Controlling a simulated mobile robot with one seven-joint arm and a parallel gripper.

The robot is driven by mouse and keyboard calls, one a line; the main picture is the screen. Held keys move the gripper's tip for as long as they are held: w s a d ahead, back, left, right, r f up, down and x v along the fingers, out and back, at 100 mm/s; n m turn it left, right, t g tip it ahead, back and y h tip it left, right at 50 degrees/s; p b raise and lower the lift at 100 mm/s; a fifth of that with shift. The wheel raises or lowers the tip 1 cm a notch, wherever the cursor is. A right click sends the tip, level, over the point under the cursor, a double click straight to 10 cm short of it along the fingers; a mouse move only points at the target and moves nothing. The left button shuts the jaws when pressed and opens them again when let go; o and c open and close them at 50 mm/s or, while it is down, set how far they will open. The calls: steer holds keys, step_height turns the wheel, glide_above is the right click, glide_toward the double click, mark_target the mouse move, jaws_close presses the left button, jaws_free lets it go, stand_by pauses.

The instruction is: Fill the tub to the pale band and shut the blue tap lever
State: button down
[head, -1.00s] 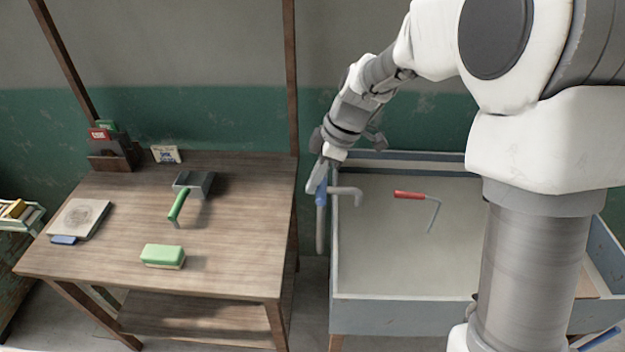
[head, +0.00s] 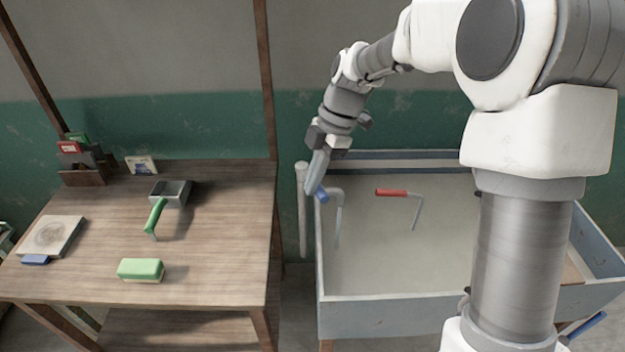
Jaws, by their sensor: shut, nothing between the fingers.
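The grey tub (head: 400,312) stands at the right. Its pale band (head: 395,168) shows along the inside of the back wall. I cannot tell a clear water level inside. A grey tap spout (head: 333,190) reaches over the tub's left side, and a thin grey stream (head: 338,232) seems to hang from it to the tub floor. The blue tap lever (head: 321,195) sits beside the spout, turned toward it. My gripper (head: 316,186) is shut and empty, pointing down with its tips at the lever; I cannot tell whether they touch.
A red-handled tool (head: 391,192) lies in the tub. A floor gap separates table and tub.

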step_height(320, 180, up, 10)
steer(key=s+d+r+m+t+h, duration=0.1)
steer(key=s+d+r+m+t, duration=0.1)
steer(key=s+d+r+m, duration=0.25)
steer(key=s+d+f+m+t+h, duration=0.1)
steer(key=s+d+m+t, duration=0.1)
steer(key=s+d+m, duration=0.4)
steer(key=s+d+f+m+t+h, duration=0.1)
steer(key=s+d+m, duration=0.4)
steer(key=s+m, duration=0.6)
steer(key=shift+s+d+f+m+t, duration=0.2)
steer(key=shift+d+f+m+t, duration=0.3)
steer(key=shift+m+t, duration=0.8)
steer(key=shift+a, duration=0.1)
stand_by(4.0)
